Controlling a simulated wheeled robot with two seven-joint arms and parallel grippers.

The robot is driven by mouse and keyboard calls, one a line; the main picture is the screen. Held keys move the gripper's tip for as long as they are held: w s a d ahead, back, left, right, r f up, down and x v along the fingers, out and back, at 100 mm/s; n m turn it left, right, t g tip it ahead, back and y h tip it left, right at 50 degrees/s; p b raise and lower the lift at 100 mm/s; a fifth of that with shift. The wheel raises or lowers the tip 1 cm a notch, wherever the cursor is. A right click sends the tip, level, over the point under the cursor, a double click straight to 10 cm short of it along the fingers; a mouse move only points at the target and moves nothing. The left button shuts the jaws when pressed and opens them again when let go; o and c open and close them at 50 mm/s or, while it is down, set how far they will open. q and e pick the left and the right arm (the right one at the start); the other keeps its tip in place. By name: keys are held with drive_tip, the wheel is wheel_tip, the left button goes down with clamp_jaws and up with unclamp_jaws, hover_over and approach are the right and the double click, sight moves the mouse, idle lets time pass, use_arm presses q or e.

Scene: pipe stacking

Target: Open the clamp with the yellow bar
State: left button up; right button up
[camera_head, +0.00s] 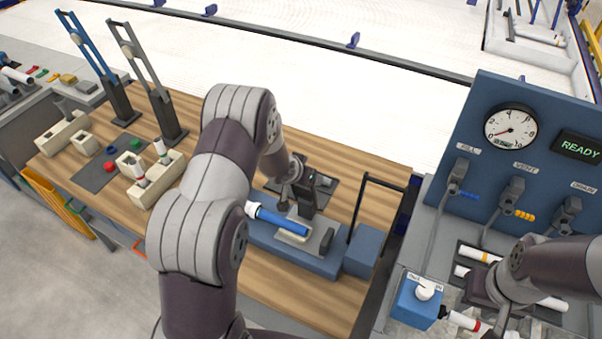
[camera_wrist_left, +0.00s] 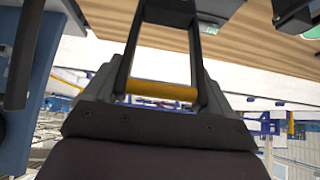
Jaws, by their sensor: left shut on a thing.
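The yellow bar (camera_wrist_left: 163,90) runs across the dark clamp lever (camera_wrist_left: 193,50) in the left wrist view. My left gripper (camera_wrist_left: 165,85) is shut on this bar, close in front of its palm. In the head view the bar is hidden behind my left arm and hand. The dark clamp (camera_head: 307,200) stands on a blue base (camera_head: 262,238). A blue pipe with a white end (camera_head: 280,220) lies in the fixture on that base. My right gripper (camera_head: 492,305) is at the lower right, above white pipes; its fingers are too unclear to judge.
A black bar frame (camera_head: 360,200) stands right of the clamp. Blocks with upright white pipes (camera_head: 150,185) and tall levers (camera_head: 145,75) are on the left of the wooden table (camera_head: 110,195). A blue gauge panel (camera_head: 480,135) and a blue box (camera_head: 415,305) are at the right.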

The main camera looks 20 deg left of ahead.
use_arm(q)
drive_tip(key=shift+w, duration=0.4)
use_arm(e)
drive_tip(key=shift+w+r, duration=0.15)
drive_tip(key=shift+w, duration=0.3)
use_arm(q)
drive_tip(key=o, duration=1.3)
drive_tip(key=shift+d, duration=0.1)
drive_tip(key=shift+c, duration=0.2)
drive_tip(key=shift+w+f, duration=0.15)
drive_tip(key=shift+w, duration=0.1)
drive_tip(key=v, duration=1.2)
drive_tip(key=shift+s+r, duration=0.2)
drive_tip(key=shift+r, duration=0.1)
use_arm(e)
drive_tip(key=shift+w, duration=0.15)
